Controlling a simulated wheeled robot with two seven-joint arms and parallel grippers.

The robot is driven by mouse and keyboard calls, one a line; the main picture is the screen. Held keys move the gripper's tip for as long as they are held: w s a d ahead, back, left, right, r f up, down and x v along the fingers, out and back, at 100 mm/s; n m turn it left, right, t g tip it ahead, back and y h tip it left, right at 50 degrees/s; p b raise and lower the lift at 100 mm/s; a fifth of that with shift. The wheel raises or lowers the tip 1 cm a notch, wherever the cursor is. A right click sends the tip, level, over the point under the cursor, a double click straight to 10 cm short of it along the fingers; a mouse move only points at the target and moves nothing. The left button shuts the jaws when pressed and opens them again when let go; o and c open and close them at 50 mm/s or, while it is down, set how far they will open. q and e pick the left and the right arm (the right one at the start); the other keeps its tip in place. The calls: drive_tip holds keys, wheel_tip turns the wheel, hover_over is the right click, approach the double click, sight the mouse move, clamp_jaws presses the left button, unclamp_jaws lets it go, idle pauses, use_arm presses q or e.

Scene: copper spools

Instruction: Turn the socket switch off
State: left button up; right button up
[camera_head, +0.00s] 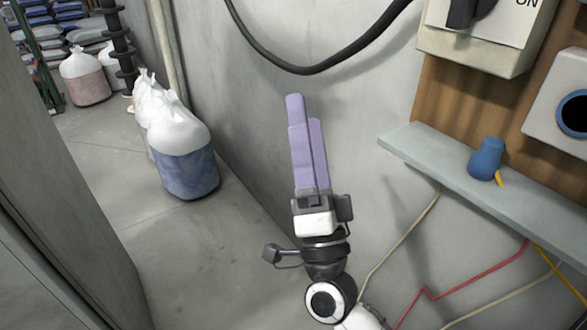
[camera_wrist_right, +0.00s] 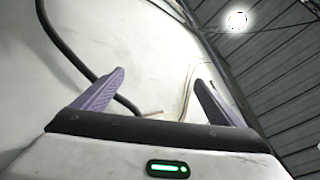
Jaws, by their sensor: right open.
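A pale switch box (camera_head: 490,45) is on the wall at the top right of the head view. Its black switch knob (camera_head: 464,13) and the letters "ON" are cut by the top edge, so the knob's full position cannot be told. My right gripper (camera_head: 306,110), with purple fingers, points up in the middle of the head view, left of and below the box and apart from it. The right wrist view shows its fingers (camera_wrist_right: 159,80) spread with nothing between them. My left gripper is not in view.
A grey shelf (camera_head: 420,153) juts out below the box, with a blue plug-like object (camera_head: 486,158) on it. A socket box with a round blue-rimmed opening (camera_head: 574,114) is at the right edge. A black cable (camera_head: 305,70) hangs along the wall. Filled bags (camera_head: 185,165) stand on the floor, left.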

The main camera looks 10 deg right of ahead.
wheel_tip(320, 180, down, 8)
drive_tip(key=a+n+g+y, duration=0.2)
drive_tip(key=n+g+y, duration=0.1)
drive_tip(key=n, duration=0.3)
drive_tip(key=shift+y, duration=0.8)
drive_tip(key=shift+w+r, duration=0.1)
drive_tip(key=shift+w, duration=0.05)
